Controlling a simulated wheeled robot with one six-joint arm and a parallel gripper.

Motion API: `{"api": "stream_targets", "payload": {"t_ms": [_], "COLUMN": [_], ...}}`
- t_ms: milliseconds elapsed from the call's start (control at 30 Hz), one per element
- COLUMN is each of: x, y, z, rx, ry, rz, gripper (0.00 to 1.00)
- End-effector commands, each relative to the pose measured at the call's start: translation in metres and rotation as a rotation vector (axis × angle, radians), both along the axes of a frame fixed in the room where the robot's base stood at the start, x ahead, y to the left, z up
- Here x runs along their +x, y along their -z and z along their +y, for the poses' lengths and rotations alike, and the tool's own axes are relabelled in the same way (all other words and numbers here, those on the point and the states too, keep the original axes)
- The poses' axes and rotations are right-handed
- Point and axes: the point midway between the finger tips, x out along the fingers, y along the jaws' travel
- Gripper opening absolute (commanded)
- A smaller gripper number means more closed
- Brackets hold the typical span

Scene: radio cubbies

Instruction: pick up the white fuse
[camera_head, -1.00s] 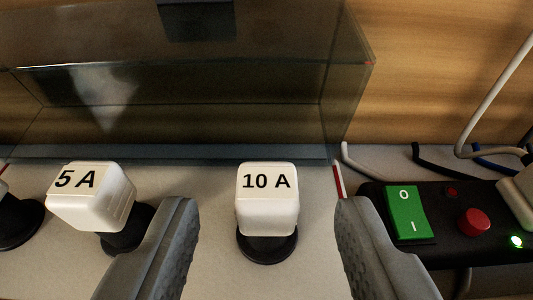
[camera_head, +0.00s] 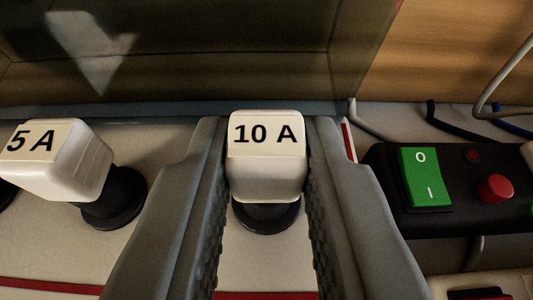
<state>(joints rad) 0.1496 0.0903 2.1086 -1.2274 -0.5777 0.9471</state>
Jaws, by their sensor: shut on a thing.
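A white fuse marked "10 A" (camera_head: 267,160) stands upright on a round black base (camera_head: 266,218) in the middle of the view. My gripper (camera_head: 267,150) has one finger on each side of this fuse and is shut on it. A second white fuse, marked "5 A" (camera_head: 60,160), sits tilted on its own black base (camera_head: 115,200) to the left, outside my fingers. The lower sides of the 10 A fuse are partly hidden by the fingers.
A clear box (camera_head: 200,60) stands just behind the fuses. To the right is a black switch panel (camera_head: 390,170) with a green rocker switch (camera_head: 426,178) and a red button (camera_head: 495,188). Cables (camera_head: 460,125) lie behind it. A wooden wall (camera_head: 440,50) is at the back.

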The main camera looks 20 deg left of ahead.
Motion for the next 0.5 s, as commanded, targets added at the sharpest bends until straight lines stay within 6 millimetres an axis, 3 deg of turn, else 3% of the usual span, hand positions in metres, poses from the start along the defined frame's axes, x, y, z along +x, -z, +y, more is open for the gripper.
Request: {"api": "stream_targets", "payload": {"t_ms": [167, 500], "x": [0.000, 0.000], "y": [-0.024, -0.105], "z": [0.000, 0.000], "rx": [-0.001, -0.002], "ry": [0.000, 0.000], "rz": [-0.005, -0.005], "gripper": [0.00, 0.00]}}
